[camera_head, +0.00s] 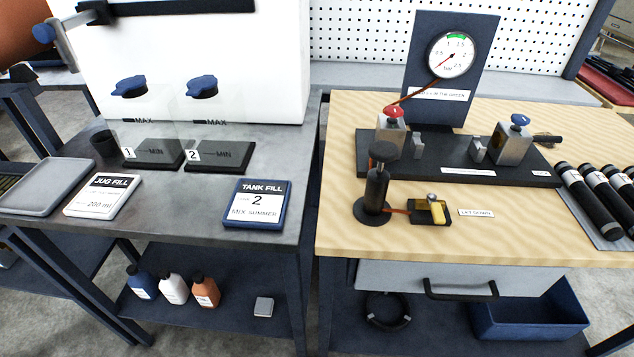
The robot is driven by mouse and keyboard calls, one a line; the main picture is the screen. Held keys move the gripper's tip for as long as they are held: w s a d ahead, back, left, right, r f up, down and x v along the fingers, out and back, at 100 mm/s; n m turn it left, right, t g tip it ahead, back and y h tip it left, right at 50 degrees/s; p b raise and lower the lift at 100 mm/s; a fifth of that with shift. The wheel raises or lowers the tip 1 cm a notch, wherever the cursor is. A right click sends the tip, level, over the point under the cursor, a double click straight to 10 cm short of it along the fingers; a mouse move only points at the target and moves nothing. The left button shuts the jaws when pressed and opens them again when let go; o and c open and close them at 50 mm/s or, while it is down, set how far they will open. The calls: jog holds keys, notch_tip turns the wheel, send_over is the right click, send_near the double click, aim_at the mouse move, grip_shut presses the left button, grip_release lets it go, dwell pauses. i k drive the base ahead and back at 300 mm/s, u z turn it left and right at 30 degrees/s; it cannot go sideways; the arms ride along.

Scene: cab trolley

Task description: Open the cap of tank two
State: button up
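Tank two (220,118) is a clear, see-through tank on the grey bench, with MAX and MIN marks and a white label 2 (193,155) at its dark base. Its blue cap (202,86) sits on top and looks shut, though the small view leaves this hard to confirm. Tank one (150,118) stands just to its left, with a similar blue cap (130,86) and a label 1. My gripper is not seen in this view.
A TANK FILL card (256,203) reading 2 and MIX SUMMER lies in front. A JUG FILL card (102,195), a grey tray (45,187) and a dark cup (104,143) are left. Bottles (174,288) stand below. A wooden bench with a gauge (452,54) is right.

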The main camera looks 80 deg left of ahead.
aim_at(195, 86)
jog(key=u, duration=2.7)
